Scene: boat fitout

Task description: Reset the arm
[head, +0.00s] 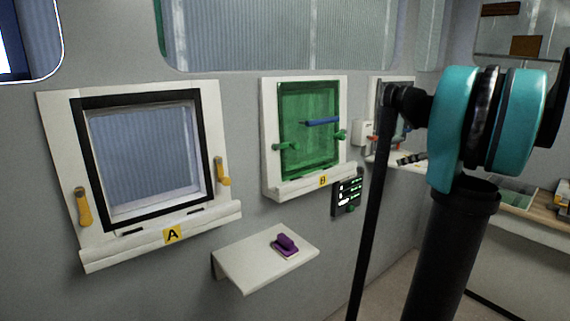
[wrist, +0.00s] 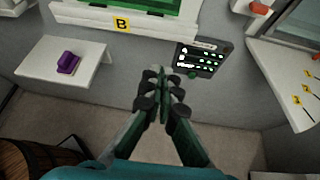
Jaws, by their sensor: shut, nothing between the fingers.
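My arm stands at the right of the head view, with its teal joint and black links in front of the wall. My gripper (wrist: 161,88) shows in the middle of the wrist view. Its dark green and black fingers are together with nothing between them. It is in free space over the floor, apart from the wall. In the head view I cannot make out the gripper's fingers.
Window A (head: 147,155) has yellow handles. Green window B (head: 309,130) has green handles and a blue bar. A purple-handled object (head: 286,244) lies on a small shelf (head: 240,262). A dark panel (wrist: 203,59) is on the wall. A wooden barrel (wrist: 27,155) stands lower left.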

